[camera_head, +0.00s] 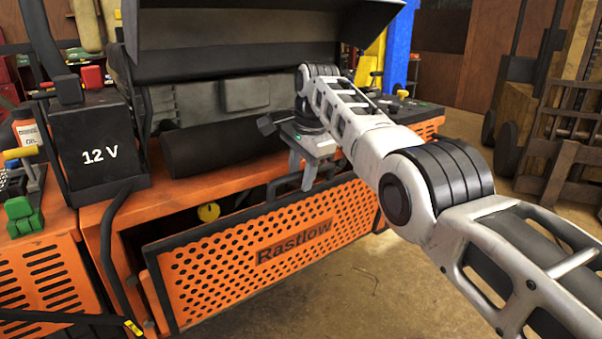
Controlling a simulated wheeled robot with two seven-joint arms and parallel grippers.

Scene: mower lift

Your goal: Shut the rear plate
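The rear plate (230,272) is an orange perforated panel in a dark frame, marked "Rastlow", on the low front of the orange machine. It is tilted outward at the top, with a dark gap behind its upper edge. My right arm reaches in from the right. My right gripper (305,180) points down at the plate's upper edge, right of its middle. Whether it touches the plate is unclear, and so is the gap between its fingers. My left gripper is not in view.
A black 12 V battery (95,150) stands on the machine's left side. A dark raised cover (230,45) overhangs the machine above a black cylinder (215,150). A green clip (22,217) is at far left. Concrete floor (365,290) in front of the plate is clear.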

